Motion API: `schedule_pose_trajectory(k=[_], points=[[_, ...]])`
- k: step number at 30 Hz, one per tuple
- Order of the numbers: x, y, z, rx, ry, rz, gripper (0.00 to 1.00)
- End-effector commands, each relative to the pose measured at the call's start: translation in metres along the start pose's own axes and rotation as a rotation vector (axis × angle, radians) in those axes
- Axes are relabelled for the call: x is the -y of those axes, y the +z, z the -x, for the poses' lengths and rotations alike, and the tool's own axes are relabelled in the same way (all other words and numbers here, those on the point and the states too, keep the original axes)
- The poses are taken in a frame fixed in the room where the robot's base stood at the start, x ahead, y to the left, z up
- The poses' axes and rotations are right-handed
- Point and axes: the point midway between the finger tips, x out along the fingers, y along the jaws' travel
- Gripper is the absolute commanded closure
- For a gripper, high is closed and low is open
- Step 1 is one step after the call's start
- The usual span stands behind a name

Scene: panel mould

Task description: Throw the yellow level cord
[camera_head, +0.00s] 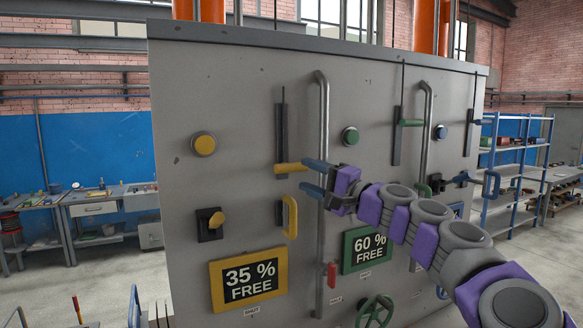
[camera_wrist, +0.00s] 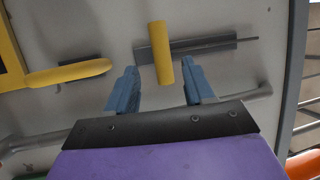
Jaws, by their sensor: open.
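The yellow lever handle (camera_head: 290,168) sticks out sideways from a dark upright track on the grey panel (camera_head: 240,90), low on the track. A thin cord or rod shows at the top of the track. In the wrist view the yellow handle (camera_wrist: 162,45) points down the picture, its free end between my two blue fingers. My gripper (camera_head: 311,176) is open, just right of the handle in the head view. In the wrist view my gripper (camera_wrist: 160,75) shows a gap between each finger and the handle. Whether the fingers fully overlap it in depth is unclear.
A grey vertical pipe (camera_head: 323,110) runs close beside my gripper. A yellow D-handle (camera_head: 291,216) sits below the lever, with the yellow "35 % FREE" sign (camera_head: 248,280) lower left. A green lever (camera_head: 411,123) is to the right. A yellow knob (camera_head: 204,144) is upper left.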

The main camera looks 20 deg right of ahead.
Motion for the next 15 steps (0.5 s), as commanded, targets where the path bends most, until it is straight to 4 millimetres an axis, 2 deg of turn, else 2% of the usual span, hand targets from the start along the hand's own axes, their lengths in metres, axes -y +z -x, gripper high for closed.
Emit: schedule_pose_trajectory(k=[1, 6, 15], points=[[-0.001, 0.001, -0.011, 0.001, 0.002, 0.001, 0.47], [0.0, 0.001, -0.039, 0.0, 0.002, 0.001, 0.47], [0.0, 0.001, -0.061, -0.001, 0.001, 0.002, 0.47]])
